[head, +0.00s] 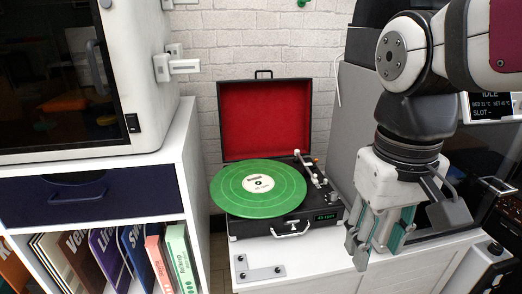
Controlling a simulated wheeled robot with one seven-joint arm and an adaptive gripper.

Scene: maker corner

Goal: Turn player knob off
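The record player (262,228) is a black case with its red-lined lid (264,118) standing open at the back. It sits on a white cabinet top. A green record (236,186) with a pale label lies on it. The tonearm (306,168) is at the right of the record. Small controls (324,181) sit along the right side of the deck, too small to tell which is the knob. A small lit green display (326,217) is on the front. My gripper (378,246) hangs to the right of the player, apart from it, with its fingers apart and nothing seen between them.
A flat grey L-shaped bracket (259,273) lies on the cabinet top (300,262) in front of the player. A white shelf with several record sleeves (104,262) and a dark drawer (95,199) stands at left. A grey panel (352,125) and a machine with a display (490,106) are behind my arm.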

